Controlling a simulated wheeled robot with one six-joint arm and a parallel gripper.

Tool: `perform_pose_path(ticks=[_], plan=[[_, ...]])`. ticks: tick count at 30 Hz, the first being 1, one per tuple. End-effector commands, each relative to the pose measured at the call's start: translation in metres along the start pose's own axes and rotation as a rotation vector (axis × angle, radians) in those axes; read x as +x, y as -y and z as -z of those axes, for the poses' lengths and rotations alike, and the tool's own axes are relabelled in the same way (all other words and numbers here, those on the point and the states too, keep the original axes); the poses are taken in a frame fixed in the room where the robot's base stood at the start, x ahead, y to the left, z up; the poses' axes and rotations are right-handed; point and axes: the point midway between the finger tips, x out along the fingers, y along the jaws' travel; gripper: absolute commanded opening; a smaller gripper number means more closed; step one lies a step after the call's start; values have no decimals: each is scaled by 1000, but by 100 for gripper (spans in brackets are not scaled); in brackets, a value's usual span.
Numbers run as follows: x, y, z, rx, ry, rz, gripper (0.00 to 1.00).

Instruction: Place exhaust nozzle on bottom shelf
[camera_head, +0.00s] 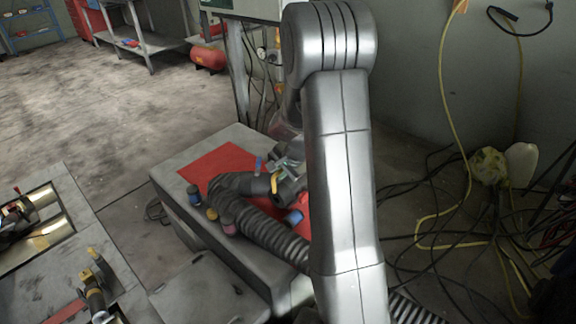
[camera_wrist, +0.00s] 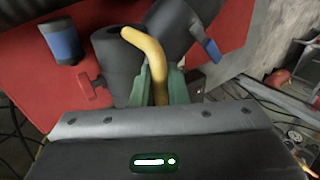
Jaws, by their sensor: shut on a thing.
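The exhaust nozzle (camera_head: 238,182) is a dark grey tube end on a ribbed hose (camera_head: 262,232), over the red top of a grey box. Its curved yellow handle (camera_head: 274,184) stands beside my gripper (camera_head: 268,168). In the wrist view, the greenish fingers of my gripper (camera_wrist: 158,85) are shut around the yellow handle (camera_wrist: 150,55), with dark parts of the nozzle (camera_wrist: 118,58) just beyond. I cannot tell whether the nozzle touches the red surface. My arm hides part of the hose. I cannot tell which surface is the bottom shelf.
The grey box (camera_head: 172,178) has small coloured cylinders on it, including a blue one (camera_head: 194,196) and a yellow one (camera_head: 212,214). A metal table (camera_head: 122,38) with a lower level stands at the back. Cables (camera_head: 440,240) litter the floor at right. Open floor lies at upper left.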

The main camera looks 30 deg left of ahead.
Motion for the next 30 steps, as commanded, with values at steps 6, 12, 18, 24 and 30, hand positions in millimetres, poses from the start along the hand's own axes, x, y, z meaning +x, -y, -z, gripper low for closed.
perform_pose_path(ticks=[6, 12, 18, 24, 30], plan=[[18, -10, 0, -1, -3, 3, 0], [17, -10, 0, -2, -3, 4, 0], [21, -13, -1, 0, 0, 0, 19], [21, -13, -1, -1, 0, 0, 35], [19, -12, -1, -1, 0, 0, 35]])
